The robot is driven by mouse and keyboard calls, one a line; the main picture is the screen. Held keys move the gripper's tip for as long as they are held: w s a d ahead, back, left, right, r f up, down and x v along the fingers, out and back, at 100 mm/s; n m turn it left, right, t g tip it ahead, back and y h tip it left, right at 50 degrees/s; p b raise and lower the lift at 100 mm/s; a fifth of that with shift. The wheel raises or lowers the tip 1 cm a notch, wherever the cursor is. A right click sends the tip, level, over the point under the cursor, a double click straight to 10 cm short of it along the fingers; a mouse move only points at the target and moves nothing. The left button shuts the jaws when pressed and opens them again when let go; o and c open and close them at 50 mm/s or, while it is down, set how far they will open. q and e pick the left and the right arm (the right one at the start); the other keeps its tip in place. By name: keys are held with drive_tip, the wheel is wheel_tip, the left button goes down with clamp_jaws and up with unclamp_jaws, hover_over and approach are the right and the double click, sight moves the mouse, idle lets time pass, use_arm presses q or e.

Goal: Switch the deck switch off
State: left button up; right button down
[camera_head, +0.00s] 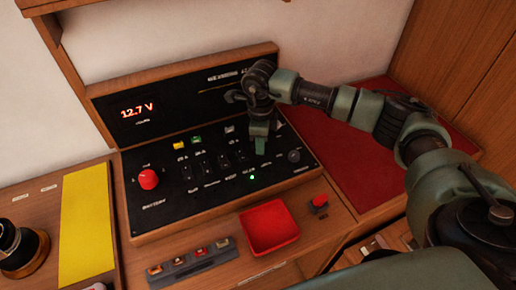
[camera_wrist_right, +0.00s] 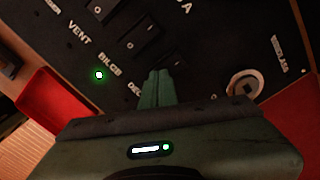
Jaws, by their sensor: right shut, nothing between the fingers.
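The black switch panel (camera_head: 212,195) carries a row of black rocker switches. My right gripper (camera_head: 260,148) is shut and empty, pointing down at the right end of this row. In the right wrist view, the shut fingertips (camera_wrist_right: 158,75) are over the panel beside a partly cut-off label starting "DEC". The deck switch is mostly hidden behind the fingers; a dark edge (camera_wrist_right: 177,60) shows beside them. I cannot tell its position or whether the fingers touch it. The bilge switch (camera_wrist_right: 140,36) is next to it. A green light (camera_wrist_right: 99,75) glows by the bilge label. My left gripper is not in view.
A red knob (camera_head: 148,179) stands at the panel's left, and a round socket (camera_wrist_right: 244,84) at its right. A red tray (camera_head: 290,228), a fuse strip (camera_head: 178,266) and a small red-topped control (camera_head: 320,201) are in front. A display (camera_head: 137,109) reads 12.7 V.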

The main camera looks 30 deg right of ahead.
drive_tip(key=shift+f, duration=0.2)
drive_tip(key=shift+s+r, duration=0.1)
drive_tip(key=shift+r, duration=0.05)
drive_tip(key=shift+r+p, duration=0.55)
drive_tip(key=shift+r, duration=0.35)
drive_tip(key=shift+r+p, duration=1.2)
drive_tip(key=shift+r, duration=1.35)
drive_tip(key=shift+f, duration=0.1)
